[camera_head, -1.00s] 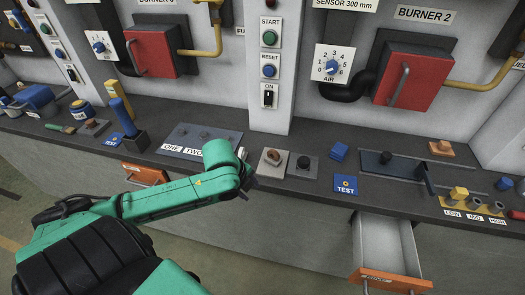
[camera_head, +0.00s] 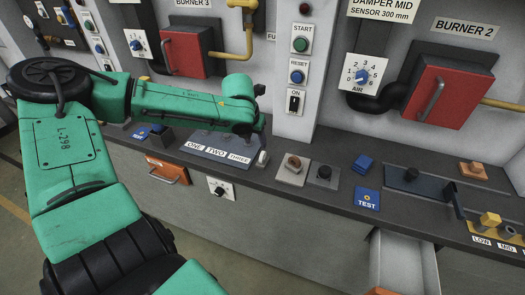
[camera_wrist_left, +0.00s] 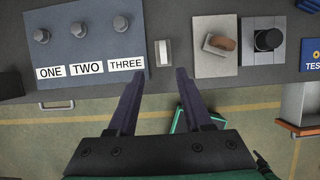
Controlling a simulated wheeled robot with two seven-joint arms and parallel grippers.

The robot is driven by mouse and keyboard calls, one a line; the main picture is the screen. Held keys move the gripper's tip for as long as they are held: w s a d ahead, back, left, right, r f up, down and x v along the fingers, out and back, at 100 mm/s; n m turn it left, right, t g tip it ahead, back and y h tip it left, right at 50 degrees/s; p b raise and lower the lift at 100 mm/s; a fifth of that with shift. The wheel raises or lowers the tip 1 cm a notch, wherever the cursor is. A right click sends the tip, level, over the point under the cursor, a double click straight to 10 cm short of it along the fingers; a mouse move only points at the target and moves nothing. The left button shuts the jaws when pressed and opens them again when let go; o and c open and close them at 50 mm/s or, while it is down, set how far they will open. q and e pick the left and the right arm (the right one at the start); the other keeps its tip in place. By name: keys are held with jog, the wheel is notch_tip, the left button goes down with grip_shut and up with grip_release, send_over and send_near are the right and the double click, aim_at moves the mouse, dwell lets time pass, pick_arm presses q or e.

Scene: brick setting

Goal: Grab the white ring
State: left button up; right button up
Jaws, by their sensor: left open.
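A small white object (camera_head: 262,158), which looks like the white ring seen nearly edge-on, stands at the counter's front edge, right of the label THREE. In the left wrist view the white ring (camera_wrist_left: 163,52) shows as a pale upright block; its hole is not visible. My left gripper (camera_wrist_left: 160,74) is open and empty, with the ring just beyond its fingertips and roughly in line with the gap. In the head view my left gripper (camera_head: 254,130) is at the wrist's end, above and slightly left of the ring, its fingers mostly hidden. My right gripper is in neither view.
The panel with several knobs (camera_wrist_left: 91,88) lies left of the ring. A grey plate with a brown knob (camera_head: 293,169) and a black-knob plate (camera_head: 323,176) lie to the right. An open drawer (camera_head: 405,262) juts out lower right.

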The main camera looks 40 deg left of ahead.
aim_at(263, 153)
pick_arm(q)
jog(key=x, duration=0.5)
jog(key=shift+a+f+b, duration=0.1)
jog(key=shift+f+b, duration=0.15)
jog(key=shift+b, duration=0.15)
jog(key=x, duration=0.5)
jog(key=shift+w+r, duration=0.1)
jog(key=shift+w, duration=0.25)
jog(key=shift+w+f, duration=0.3)
jog(key=shift+f, duration=0.05)
jog(key=shift+s+r, duration=0.1)
grip_shut()
